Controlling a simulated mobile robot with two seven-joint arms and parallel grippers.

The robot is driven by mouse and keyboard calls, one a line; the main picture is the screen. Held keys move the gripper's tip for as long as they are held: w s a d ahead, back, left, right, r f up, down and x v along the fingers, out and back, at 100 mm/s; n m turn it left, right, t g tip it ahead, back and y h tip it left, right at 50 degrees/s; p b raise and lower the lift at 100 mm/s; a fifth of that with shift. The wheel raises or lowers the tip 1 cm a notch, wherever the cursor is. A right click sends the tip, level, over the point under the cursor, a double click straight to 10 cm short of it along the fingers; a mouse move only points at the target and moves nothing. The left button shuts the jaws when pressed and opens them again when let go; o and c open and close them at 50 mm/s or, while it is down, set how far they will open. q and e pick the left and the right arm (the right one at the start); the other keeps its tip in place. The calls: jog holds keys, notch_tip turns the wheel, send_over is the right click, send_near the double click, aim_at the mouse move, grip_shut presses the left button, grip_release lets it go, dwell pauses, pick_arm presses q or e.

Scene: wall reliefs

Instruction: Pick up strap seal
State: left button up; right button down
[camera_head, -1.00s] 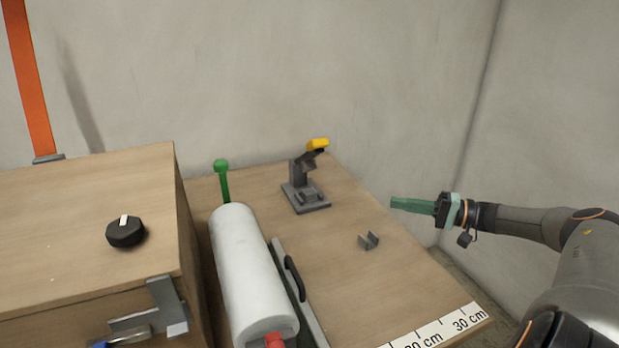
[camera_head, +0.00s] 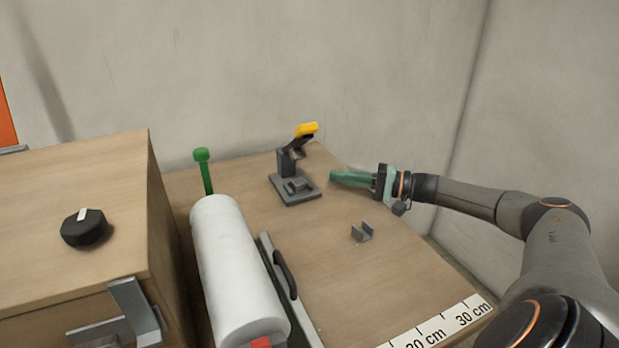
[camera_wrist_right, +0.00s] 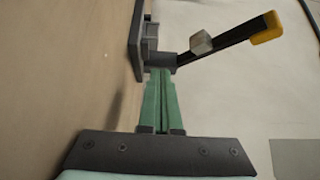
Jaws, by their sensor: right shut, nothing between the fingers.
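The strap seal (camera_head: 362,233) is a small grey open metal channel lying on the wooden bench, right of the middle in the head view. I cannot make it out in the right wrist view. My right gripper (camera_head: 333,176) has green fingers that are shut and empty. It is above the bench, behind the seal and apart from it, pointing left. In the right wrist view its closed fingers (camera_wrist_right: 160,77) point toward the toggle clamp. My left gripper is not in view.
A grey toggle clamp with a yellow handle (camera_head: 306,129) stands just left of my right gripper. A white roll (camera_head: 236,268), a black-handled bar (camera_head: 285,272) and a wooden box (camera_head: 75,210) with a black knob (camera_head: 84,227) are on the left. Bare bench surrounds the seal.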

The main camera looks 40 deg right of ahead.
aim_at(316, 192)
jog(key=b+x, duration=0.1)
jog(key=x, duration=0.7)
jog(key=s+p, duration=0.2)
jog(key=shift+s+a+r+p, duration=0.1)
jog(key=shift+a+r+p, duration=0.05)
jog(key=shift+a+p, duration=0.2)
jog(key=shift+s+a+p, duration=0.15)
jog(key=shift+s+p, duration=0.45)
jog(key=shift+s, duration=0.15)
jog(key=shift+f, duration=0.2)
